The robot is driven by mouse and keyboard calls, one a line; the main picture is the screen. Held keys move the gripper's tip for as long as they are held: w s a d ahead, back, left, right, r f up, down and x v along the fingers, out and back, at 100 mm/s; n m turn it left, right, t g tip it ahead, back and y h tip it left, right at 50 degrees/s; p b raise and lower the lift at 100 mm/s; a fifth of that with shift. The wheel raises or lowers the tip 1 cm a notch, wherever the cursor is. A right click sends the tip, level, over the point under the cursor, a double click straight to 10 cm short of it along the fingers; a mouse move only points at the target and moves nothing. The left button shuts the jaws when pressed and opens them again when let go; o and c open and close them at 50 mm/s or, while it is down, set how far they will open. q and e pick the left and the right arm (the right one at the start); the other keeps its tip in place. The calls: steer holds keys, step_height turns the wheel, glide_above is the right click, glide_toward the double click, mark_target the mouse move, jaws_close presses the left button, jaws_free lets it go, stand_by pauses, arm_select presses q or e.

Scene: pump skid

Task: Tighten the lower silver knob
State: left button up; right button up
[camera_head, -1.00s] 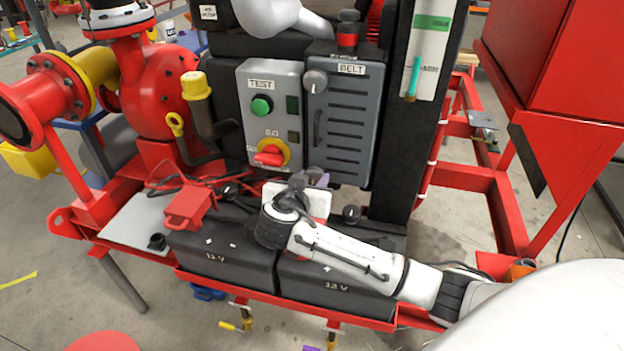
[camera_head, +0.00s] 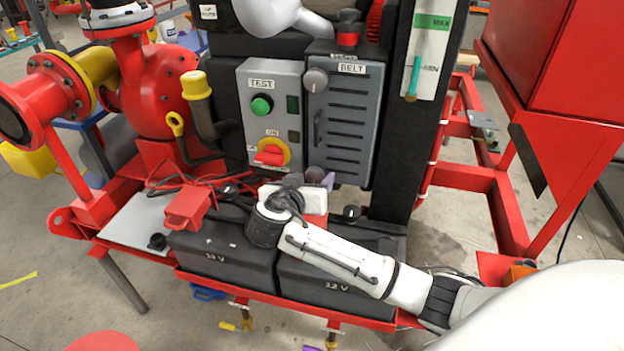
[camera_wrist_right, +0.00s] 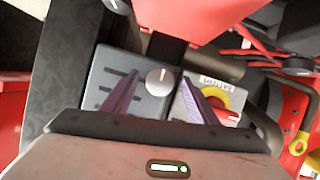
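The lower silver knob (camera_wrist_right: 159,81) shows in the right wrist view as a round knob with a light pointer line. It is on the grey slotted belt cover (camera_wrist_right: 112,88), near its edge by the switch box. My right gripper (camera_wrist_right: 159,78) is open, with one purple finger on each side of the knob in that view and gaps on both sides. In the head view my right gripper (camera_head: 318,178) is in front of the cover's bottom edge and the lower knob cannot be made out. An upper silver knob (camera_head: 315,80) shows at the cover's top left. My left gripper is not in view.
The switch box (camera_head: 270,115) with a green button and a red-and-yellow rotary switch (camera_head: 271,154) is left of the cover. Two black batteries (camera_head: 222,255) sit below my right arm. A black post (camera_head: 398,150) stands right of the cover.

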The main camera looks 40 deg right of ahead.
steer(key=b+v, duration=0.1)
steer(key=v, duration=0.9)
steer(key=shift+s+a, duration=0.1)
stand_by(0.3)
